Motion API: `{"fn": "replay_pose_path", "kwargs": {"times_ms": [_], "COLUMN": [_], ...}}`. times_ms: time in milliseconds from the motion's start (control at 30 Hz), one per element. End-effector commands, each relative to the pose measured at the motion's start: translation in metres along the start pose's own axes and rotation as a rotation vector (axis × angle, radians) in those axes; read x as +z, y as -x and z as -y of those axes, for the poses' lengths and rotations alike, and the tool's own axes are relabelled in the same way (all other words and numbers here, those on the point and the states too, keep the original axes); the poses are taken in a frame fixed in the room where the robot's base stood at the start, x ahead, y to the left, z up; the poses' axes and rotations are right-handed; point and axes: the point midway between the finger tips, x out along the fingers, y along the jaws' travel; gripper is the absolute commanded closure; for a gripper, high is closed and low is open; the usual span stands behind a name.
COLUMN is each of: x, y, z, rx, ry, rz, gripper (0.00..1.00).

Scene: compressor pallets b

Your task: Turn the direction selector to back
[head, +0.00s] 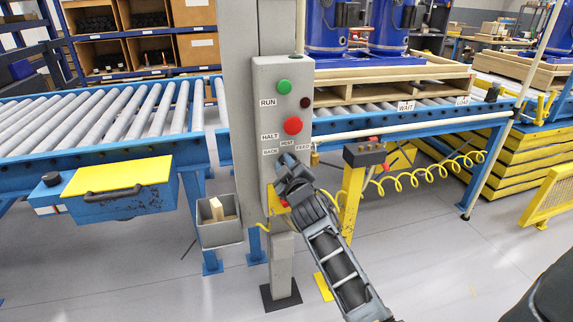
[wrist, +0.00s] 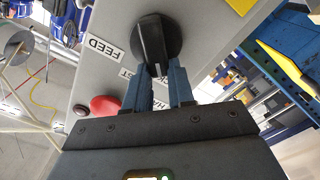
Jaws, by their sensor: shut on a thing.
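The direction selector is a round black knob (wrist: 156,42) with a raised grip bar, on the face of a grey control box (head: 266,100). In the wrist view, my gripper (wrist: 161,78) has its two blue fingers on either side of the bar's near end, shut on it. A FEED label (wrist: 103,48) lies beside the knob, upside down; a middle label is partly hidden by a finger. In the head view, my gripper (head: 287,160) covers the selector below the row of BACK (head: 269,152) and FEED (head: 303,148) labels. Which label the bar points to is unclear.
The box has a green RUN button (head: 284,87), a red HALT button (head: 293,126) and a dark lamp (head: 305,102). A small grey bin (head: 221,234) hangs at the post's left. Roller conveyors (head: 110,120) flank the post. A coiled yellow hose (head: 430,178) hangs right.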

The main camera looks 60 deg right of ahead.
Motion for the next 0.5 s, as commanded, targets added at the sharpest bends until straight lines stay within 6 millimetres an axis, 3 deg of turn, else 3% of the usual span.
{"fn": "replay_pose_path", "kwargs": {"times_ms": [500], "x": [-0.0001], "y": [0.0001], "z": [0.0019], "rx": [-0.001], "ry": [0.050], "rz": [0.000], "gripper": [1.00]}}
